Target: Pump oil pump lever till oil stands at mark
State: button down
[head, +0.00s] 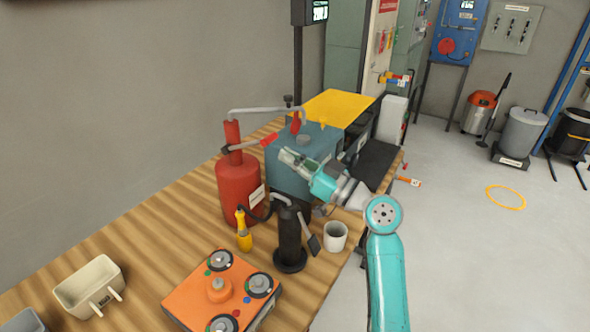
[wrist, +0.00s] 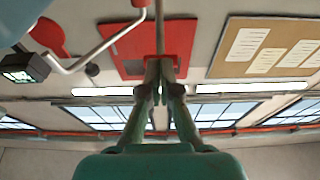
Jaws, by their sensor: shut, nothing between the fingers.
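The oil pump is a red cylinder (head: 238,190) standing on the wooden bench. Its lever, a dark arm with a red grip (head: 269,140), sticks out to the right from the top. My gripper (head: 284,153) is just below and right of the red grip, in front of the housing. It is shut and empty; its closed fingers also show in the wrist view (wrist: 160,68). I cannot tell whether it touches the lever. I cannot make out the oil level or the mark.
A black cylinder tool (head: 290,235), a yellow-handled screwdriver (head: 243,232) and a white cup (head: 335,236) stand close by. An orange box with round dials (head: 218,290) and a beige bin (head: 90,286) are at the front left. A yellow cover (head: 338,106) lies behind.

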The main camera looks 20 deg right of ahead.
jog(key=s+d+f, duration=0.4)
jog(key=s+f, duration=0.2)
jog(key=shift+s+d, duration=0.15)
jog(key=shift+d, duration=0.15)
dwell(0.8)
